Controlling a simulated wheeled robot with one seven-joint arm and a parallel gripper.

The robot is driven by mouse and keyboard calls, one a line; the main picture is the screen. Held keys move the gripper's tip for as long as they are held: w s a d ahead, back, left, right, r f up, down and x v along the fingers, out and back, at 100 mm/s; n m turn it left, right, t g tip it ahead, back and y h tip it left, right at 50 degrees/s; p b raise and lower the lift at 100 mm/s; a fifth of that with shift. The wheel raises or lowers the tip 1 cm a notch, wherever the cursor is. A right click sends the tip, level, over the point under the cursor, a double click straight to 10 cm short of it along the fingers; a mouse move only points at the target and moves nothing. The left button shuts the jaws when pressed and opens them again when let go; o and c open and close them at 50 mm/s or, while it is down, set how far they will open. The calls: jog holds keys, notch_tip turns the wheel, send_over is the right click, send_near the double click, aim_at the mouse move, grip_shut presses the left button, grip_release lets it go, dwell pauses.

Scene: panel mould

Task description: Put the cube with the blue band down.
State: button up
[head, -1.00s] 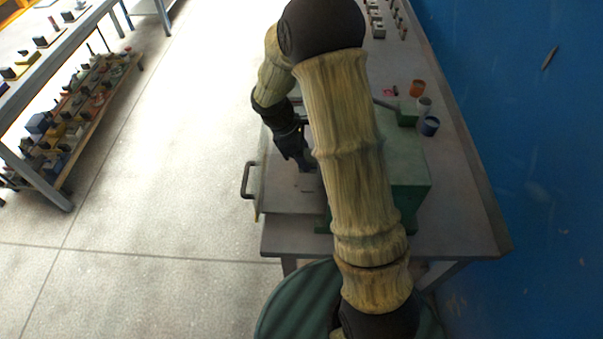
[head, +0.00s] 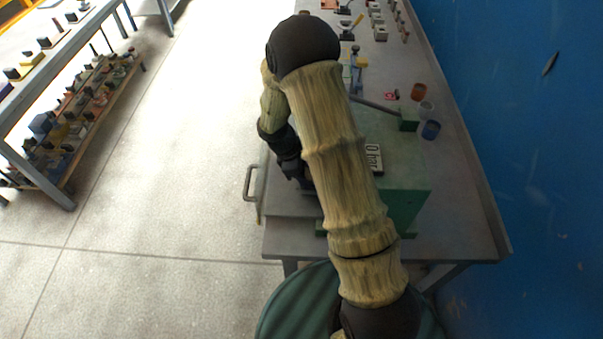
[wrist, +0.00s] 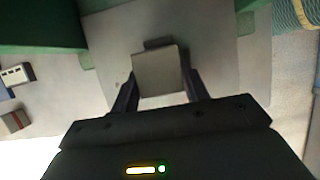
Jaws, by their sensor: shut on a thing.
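In the wrist view my gripper (wrist: 160,82) is shut on a pale grey cube (wrist: 158,70), held between its two dark fingers. No blue band shows on the face turned to the camera. The cube is above a light grey plate (wrist: 220,50); the gap between them is hard to judge. In the head view my gripper (head: 296,172) is over the left part of the bench, beside the green machine, partly hidden by my arm. The cube cannot be made out there.
Two small blocks (wrist: 16,75) (wrist: 14,121) show at left in the wrist view. A handle (head: 249,182) juts from the bench's left side.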

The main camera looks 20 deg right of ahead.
jog(key=o, duration=1.2)
jog(key=shift+f, duration=0.1)
jog(key=shift+c, duration=0.2)
jog(key=b+v, duration=0.1)
jog(key=v, duration=1.1)
jog(key=shift+b, duration=0.3)
